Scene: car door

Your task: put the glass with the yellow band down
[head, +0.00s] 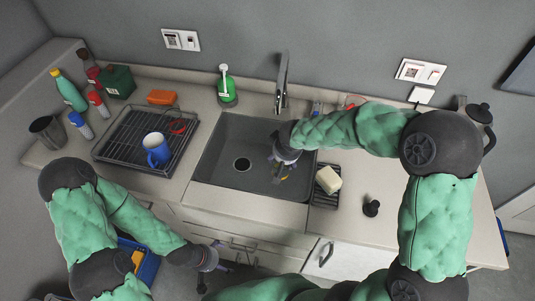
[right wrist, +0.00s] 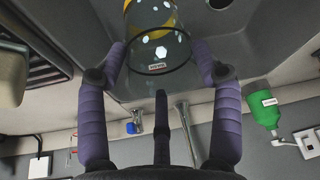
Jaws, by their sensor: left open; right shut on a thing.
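The glass with the yellow band (right wrist: 152,45) is clear and sits between the purple fingers of my right gripper (right wrist: 160,62) in the right wrist view. The gripper is shut on it. In the head view my right gripper (head: 284,157) is over the right part of the dark sink (head: 222,165). The glass shows there only as a small, partly hidden shape with a yellow bit (head: 284,177); its height above the basin floor is hard to tell. My left gripper (head: 208,260) is open and empty, low in front of the counter.
A black dish rack (head: 118,160) holding a blue mug (head: 156,150) stands left of the sink. A green soap bottle (head: 227,88) and the tap (head: 281,85) are behind it. A pale sponge (head: 328,179) lies on a small rack at right. The sink's left part is clear.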

